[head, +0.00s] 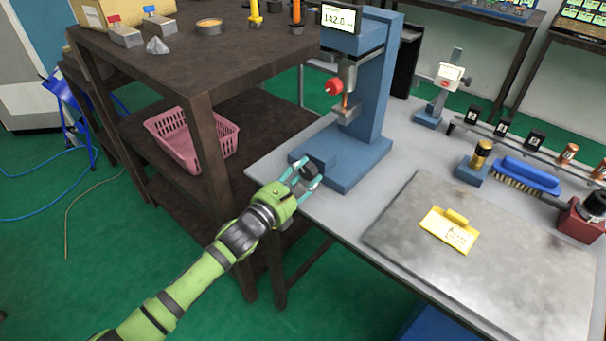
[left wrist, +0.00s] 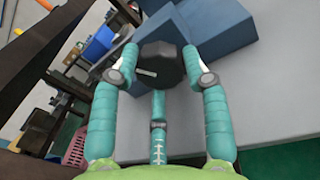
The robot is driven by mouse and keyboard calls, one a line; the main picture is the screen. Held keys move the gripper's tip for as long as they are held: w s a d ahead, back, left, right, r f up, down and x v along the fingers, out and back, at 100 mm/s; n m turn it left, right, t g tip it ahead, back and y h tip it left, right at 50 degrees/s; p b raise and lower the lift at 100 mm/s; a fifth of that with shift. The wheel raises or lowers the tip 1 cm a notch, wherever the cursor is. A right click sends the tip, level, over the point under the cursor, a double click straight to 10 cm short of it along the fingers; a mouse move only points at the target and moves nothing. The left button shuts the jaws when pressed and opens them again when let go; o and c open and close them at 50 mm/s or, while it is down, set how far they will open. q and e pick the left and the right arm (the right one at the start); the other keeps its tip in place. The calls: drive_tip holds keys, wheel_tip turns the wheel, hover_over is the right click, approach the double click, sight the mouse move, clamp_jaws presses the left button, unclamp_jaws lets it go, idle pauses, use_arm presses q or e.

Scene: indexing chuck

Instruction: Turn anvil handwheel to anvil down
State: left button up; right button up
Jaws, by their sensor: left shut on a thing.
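The anvil handwheel is a dark, lobed knob (head: 309,170) on the front of a blue press-like stand (head: 352,160). In the left wrist view the black knob (left wrist: 160,62) sits between the two teal fingers, with a pale bar mark on its face. My left gripper (head: 305,173) is shut on the knob, fingers on either side. The stand carries a display reading about 142.0 (head: 338,18), a red knob (head: 334,87) and a small anvil block (head: 347,115) below a copper-coloured piece. My right gripper is not in view.
A grey plate (head: 400,235) with a yellow tag (head: 449,229) lies on the table at right. A blue brush (head: 526,175) and small fixtures stand behind it. A brown shelf unit (head: 215,150) with a pink basket (head: 172,135) stands close on the left of my arm.

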use_arm(q)
drive_tip(key=shift+r+n, duration=0.25)
drive_tip(key=shift+n, duration=0.05)
drive_tip(key=shift+w+r+n+p, duration=0.15)
drive_tip(key=shift+n+p, duration=0.35)
drive_tip(key=shift+n, duration=0.7)
drive_tip(key=shift+r+n+g+p, duration=0.15)
drive_tip(key=shift+n+p, duration=0.15)
drive_tip(key=shift+n, duration=0.6)
drive_tip(key=shift+n+g+p, duration=0.15)
drive_tip(key=shift+n+p, duration=0.15)
drive_tip(key=shift+n, duration=0.6)
drive_tip(key=o, duration=1.1)
drive_tip(key=shift+f, duration=0.2)
drive_tip(key=shift+a+f, duration=0.1)
drive_tip(key=shift+f, duration=0.15)
